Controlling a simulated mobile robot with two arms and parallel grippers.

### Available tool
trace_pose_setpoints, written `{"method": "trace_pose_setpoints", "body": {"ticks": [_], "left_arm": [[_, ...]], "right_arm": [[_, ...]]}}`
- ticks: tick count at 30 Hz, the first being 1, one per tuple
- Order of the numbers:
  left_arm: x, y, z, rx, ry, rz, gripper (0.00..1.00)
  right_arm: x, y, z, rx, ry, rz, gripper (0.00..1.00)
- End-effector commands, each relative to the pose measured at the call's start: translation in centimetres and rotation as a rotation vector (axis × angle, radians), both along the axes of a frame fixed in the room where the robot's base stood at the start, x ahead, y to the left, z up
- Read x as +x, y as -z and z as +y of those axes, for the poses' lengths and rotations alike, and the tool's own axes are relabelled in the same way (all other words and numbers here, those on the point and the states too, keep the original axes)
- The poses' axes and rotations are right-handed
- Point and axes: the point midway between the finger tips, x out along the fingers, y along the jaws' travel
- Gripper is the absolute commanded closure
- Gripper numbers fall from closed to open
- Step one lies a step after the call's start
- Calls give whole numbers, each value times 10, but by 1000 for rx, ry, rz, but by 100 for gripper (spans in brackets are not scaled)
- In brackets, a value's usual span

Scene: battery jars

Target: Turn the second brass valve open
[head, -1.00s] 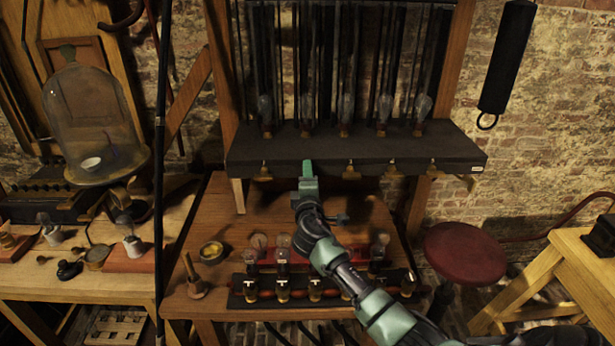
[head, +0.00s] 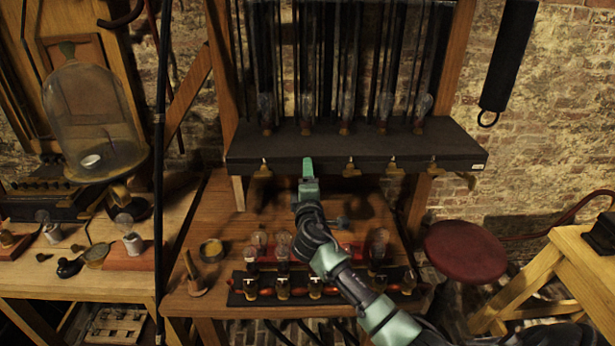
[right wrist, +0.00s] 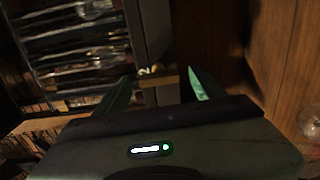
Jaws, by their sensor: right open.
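A row of brass valves hangs along the front edge of the black shelf (head: 400,140). The first valve from the left (head: 264,169) is in plain view. The third valve (head: 350,169) is right of my right gripper (head: 308,166). That gripper is at the shelf's front edge and covers the second valve's place in the head view. In the right wrist view, my right gripper (right wrist: 160,88) is open, with a green finger on each side. A brass valve (right wrist: 157,77) shows between and beyond the fingertips; contact cannot be told. My left gripper is not in view.
Glass bulbs (head: 348,108) stand on the shelf above the valves. Below, a wooden bench (head: 225,215) carries a black rack with several jars (head: 283,288). A red stool (head: 465,252) stands right. A glass bell jar (head: 90,120) stands left.

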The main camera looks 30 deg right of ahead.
Motion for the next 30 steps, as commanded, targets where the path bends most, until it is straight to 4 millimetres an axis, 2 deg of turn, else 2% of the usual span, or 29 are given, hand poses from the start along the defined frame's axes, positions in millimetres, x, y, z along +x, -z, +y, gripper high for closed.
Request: {"method": "trace_pose_setpoints", "body": {"ticks": [6, 10, 30], "left_arm": [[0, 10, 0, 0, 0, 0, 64], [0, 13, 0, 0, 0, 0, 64], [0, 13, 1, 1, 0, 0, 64]], "right_arm": [[-32, 3, 20, 2, -2, 1, 31], [-44, 3, 27, 1, -1, 2, 31], [-52, 5, 31, 17, 1, 6, 31]]}}
